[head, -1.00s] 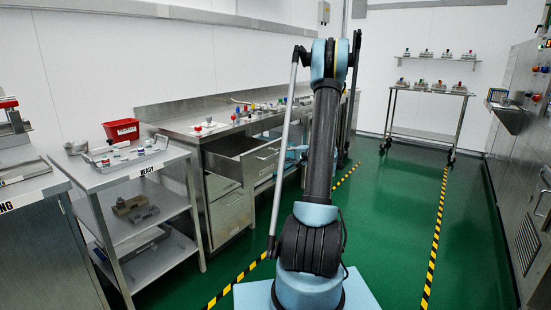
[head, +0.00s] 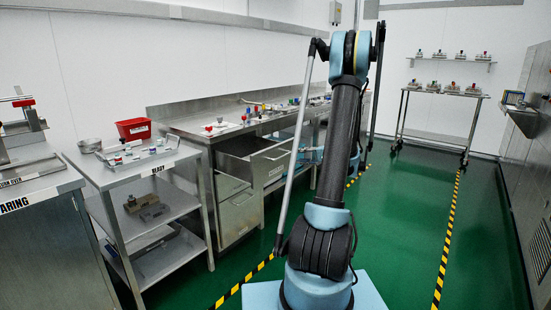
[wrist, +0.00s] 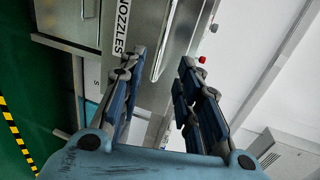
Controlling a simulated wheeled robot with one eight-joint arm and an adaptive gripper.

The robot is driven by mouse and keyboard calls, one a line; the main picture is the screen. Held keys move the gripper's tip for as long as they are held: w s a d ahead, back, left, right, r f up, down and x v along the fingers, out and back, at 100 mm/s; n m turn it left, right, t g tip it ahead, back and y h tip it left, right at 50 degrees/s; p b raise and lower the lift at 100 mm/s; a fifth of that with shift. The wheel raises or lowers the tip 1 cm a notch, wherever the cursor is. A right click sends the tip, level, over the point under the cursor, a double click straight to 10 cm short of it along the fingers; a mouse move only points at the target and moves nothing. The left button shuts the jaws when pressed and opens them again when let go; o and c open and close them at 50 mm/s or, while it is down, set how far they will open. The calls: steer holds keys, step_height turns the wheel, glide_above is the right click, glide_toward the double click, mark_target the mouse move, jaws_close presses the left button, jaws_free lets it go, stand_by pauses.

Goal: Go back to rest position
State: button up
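My arm stands upright in the middle of the head view, folded at its top joint. My gripper (wrist: 158,92) shows in the wrist view with its two blue and grey fingers spread apart. Nothing is between the fingers. Behind them is a steel front with a label reading "NOZZLES" (wrist: 122,28). In the head view the gripper itself cannot be made out behind the arm.
A steel bench (head: 190,124) with an open drawer (head: 262,156) runs along the left wall. A shelved cart (head: 112,185) with parts and a red bin (head: 133,128) are nearer. A rack (head: 440,134) stands at the back. Green floor (head: 400,220) is clear to the right.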

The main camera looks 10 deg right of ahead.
steer(key=s+a+r+n+g+h, duration=0.25)
steer(key=s+a, duration=0.45)
steer(key=s, duration=0.4)
steer(key=s+a+r+n+g+h, duration=0.15)
steer(key=s+a+g, duration=0.25)
steer(key=s+a, duration=0.5)
steer(key=s+d+f+n+h, duration=0.1)
steer(key=s+f+h, duration=0.1)
steer(key=s, duration=0.6)
steer(key=s+d+f+n+g+h, duration=0.1)
steer(key=s+d+f+n+h, duration=0.1)
steer(key=s, duration=0.7)
steer(key=s+d+f+n+g+h, duration=0.1)
steer(key=s+d+f+n+h, duration=0.1)
steer(key=s, duration=0.6)
steer(key=shift+s+f+h, duration=0.4)
steer(key=shift+f, duration=0.45)
steer(key=shift+w+f, duration=0.2)
steer(key=shift+w, duration=0.2)
